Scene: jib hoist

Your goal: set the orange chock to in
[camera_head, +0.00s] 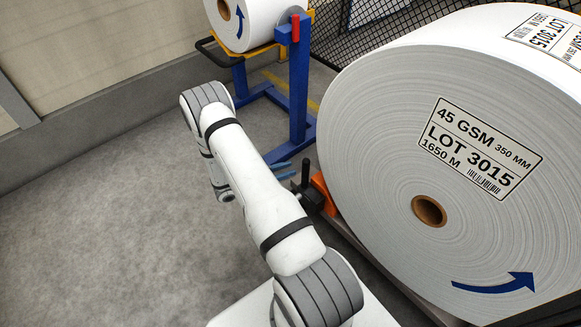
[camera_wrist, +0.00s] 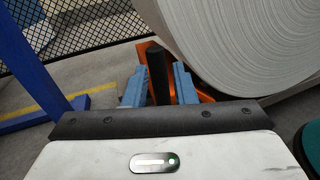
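The orange chock (camera_head: 323,194) sits low against the left side of the large white paper roll (camera_head: 385,150). Its black upright handle (camera_head: 305,172) stands beside it on a dark mount. In the wrist view the orange chock (camera_wrist: 205,97) shows behind my fingers, partly hidden by them. The black handle (camera_wrist: 158,72) stands upright between the fingers in the picture. My gripper (camera_wrist: 158,82) is open, one blue finger on each side of the handle. In the head view the blue fingertips (camera_head: 286,168) appear just left of the handle, and my arm hides the gripper's body.
A blue stand (camera_head: 298,90) holds a second white roll (camera_head: 258,18) at the back. A mesh fence (camera_head: 345,40) runs behind. The large roll fills the right side. Grey floor (camera_head: 90,220) is clear on the left.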

